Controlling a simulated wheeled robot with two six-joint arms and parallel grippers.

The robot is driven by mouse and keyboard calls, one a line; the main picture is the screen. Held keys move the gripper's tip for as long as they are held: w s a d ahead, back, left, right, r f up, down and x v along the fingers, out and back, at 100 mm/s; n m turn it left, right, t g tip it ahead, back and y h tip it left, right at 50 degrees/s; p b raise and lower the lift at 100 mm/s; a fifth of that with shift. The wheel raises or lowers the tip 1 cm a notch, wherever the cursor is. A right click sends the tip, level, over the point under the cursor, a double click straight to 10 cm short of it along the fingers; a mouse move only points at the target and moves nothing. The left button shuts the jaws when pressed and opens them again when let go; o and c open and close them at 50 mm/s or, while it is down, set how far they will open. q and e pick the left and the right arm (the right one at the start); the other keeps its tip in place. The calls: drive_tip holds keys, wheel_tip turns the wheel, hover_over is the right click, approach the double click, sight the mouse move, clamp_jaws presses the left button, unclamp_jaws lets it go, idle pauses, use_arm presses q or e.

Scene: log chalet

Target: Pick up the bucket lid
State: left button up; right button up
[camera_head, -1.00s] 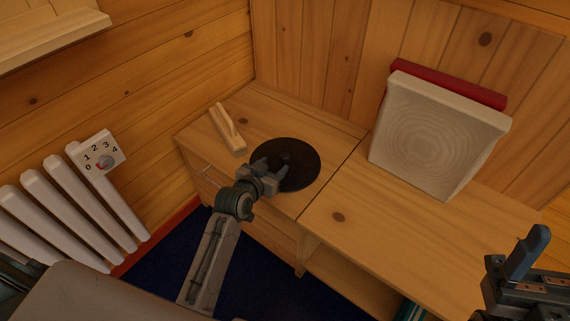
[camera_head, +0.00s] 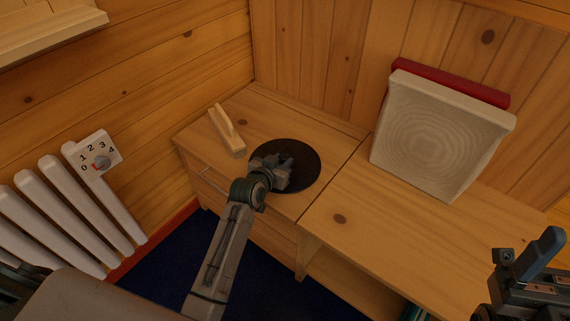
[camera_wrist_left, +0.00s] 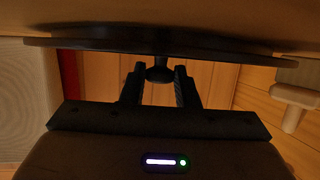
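The bucket lid (camera_head: 304,182) is a flat black disc lying on the wooden cabinet. In the left wrist view the lid (camera_wrist_left: 90,44) shows edge-on, with a small dark knob (camera_wrist_left: 160,74) at its middle. My left gripper (camera_head: 286,164) is over the lid in the head view. In the left wrist view the left gripper (camera_wrist_left: 160,78) is open, its fingers on either side of the knob with gaps between; it does not grip it. My right gripper (camera_head: 522,262) is partly in view at the lower right, away from the lid; its opening is unclear.
A wooden plane-like tool (camera_head: 227,131) lies left of the lid on the cabinet top (camera_head: 262,108). A pale square panel (camera_head: 437,135) leans with a red one (camera_head: 452,82) at the back right. The right wooden surface (camera_head: 385,225) is clear in front. A white radiator (camera_head: 75,192) stands left.

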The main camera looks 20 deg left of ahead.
use_arm(q)
clamp_jaws()
drive_tip(key=shift+r, duration=0.15)
